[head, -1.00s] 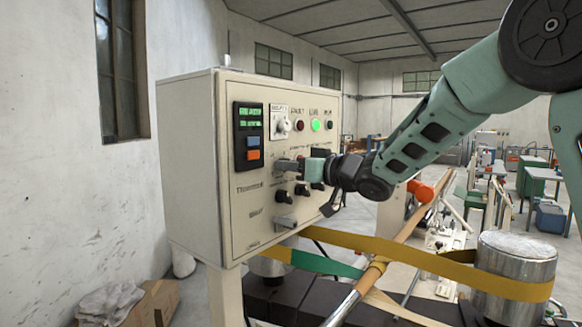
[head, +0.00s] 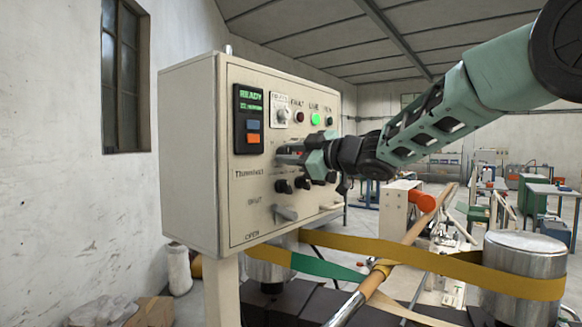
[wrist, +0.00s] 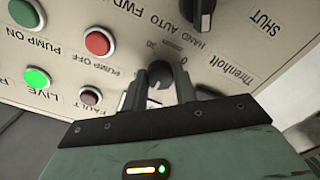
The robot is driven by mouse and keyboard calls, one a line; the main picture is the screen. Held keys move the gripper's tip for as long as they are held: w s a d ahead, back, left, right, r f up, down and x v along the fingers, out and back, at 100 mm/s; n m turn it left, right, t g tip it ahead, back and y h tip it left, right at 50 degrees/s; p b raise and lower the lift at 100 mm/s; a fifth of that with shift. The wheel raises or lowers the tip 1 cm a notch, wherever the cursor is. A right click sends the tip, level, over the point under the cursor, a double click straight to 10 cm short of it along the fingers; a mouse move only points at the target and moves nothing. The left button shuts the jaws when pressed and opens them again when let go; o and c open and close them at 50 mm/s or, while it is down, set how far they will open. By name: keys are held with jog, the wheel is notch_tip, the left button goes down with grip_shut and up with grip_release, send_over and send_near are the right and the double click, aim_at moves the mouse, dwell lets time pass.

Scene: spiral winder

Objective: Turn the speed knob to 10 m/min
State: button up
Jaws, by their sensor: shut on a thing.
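The speed knob (wrist: 160,75) is a small dark round knob on the cream control panel (head: 235,205). In the wrist view it sits between my fingertips, with a scale printed around it. A "0" and what looks like "30" are legible; its pointer setting is not. My gripper (wrist: 159,80) is shut on the knob, one finger on each side. In the head view my gripper (head: 290,154) reaches the panel from the right and hides the knob. The display (head: 249,99) shows green "READY" above a smaller line I cannot read.
A lit green LIVE lamp (wrist: 37,79) sits by the dark FAULT lamp (wrist: 90,96). Red (wrist: 100,41) and green (wrist: 24,12) pump buttons and a black selector (wrist: 202,14) are close to my gripper. A lever (head: 286,213) projects below. Yellow belt (head: 400,250) runs under the panel.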

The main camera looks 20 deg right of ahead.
jog(key=shift+n+b, duration=3.05)
jog(key=shift+n, duration=1.25)
jog(key=o, duration=1)
jog(key=shift+c, duration=0.2)
jog(key=b+v, duration=0.3)
jog(key=v, duration=1.4)
jog(key=shift+s+b, duration=0.15)
jog(key=shift+b, duration=0.25)
jog(key=shift+d, duration=0.1)
